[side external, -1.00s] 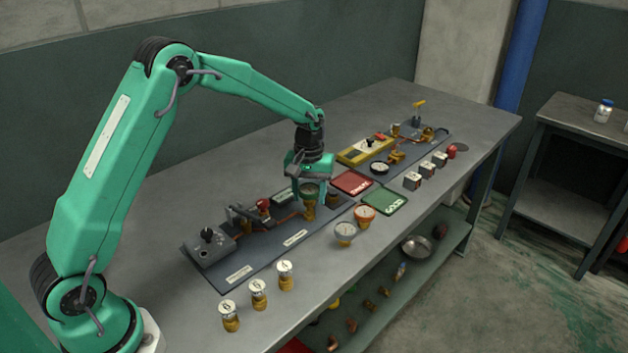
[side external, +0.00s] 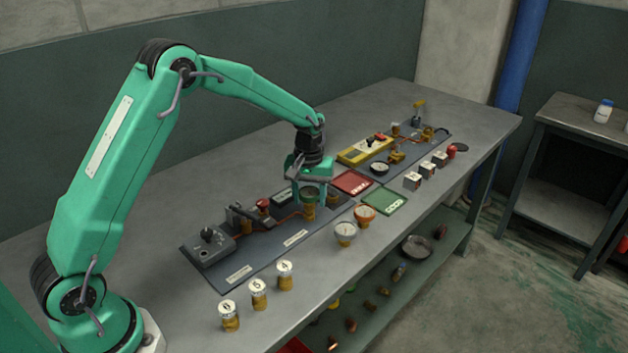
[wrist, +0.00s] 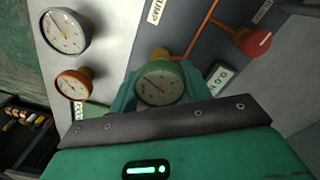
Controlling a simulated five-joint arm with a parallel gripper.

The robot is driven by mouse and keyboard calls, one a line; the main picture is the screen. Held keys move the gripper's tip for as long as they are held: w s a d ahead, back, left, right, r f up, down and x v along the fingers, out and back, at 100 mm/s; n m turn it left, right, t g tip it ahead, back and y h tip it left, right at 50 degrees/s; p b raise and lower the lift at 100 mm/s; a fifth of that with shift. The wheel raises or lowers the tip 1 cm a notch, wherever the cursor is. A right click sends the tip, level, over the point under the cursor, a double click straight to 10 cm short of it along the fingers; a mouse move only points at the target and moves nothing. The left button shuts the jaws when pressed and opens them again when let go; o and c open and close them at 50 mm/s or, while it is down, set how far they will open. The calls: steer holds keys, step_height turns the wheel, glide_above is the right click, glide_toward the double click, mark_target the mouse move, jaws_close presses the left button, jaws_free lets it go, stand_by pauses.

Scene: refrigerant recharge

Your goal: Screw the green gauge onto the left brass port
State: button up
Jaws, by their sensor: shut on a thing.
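The green gauge (side external: 310,190) is upright in my gripper (side external: 309,196), which is shut on it above the dark plate. In the wrist view, the green-rimmed gauge (wrist: 160,83) sits between the jaws, with its dial facing the camera. Brass (side external: 308,212) shows directly below the gauge, at the left port's place. I cannot tell how much of it is port and how much is gauge stem, or whether the threads are engaged. Another brass port (side external: 333,199) stands just to the right, partly hidden by my gripper.
A grey gauge (side external: 345,232) and an orange gauge (side external: 365,213) stand close in front. Red (side external: 352,182) and green (side external: 385,201) trays lie to the right. A red knob (side external: 263,203) and dark lever are left of the gripper. Several labelled cans (side external: 258,292) stand near the front edge.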

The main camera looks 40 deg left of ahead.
steer(key=shift+f, duration=0.45)
stand_by(0.3)
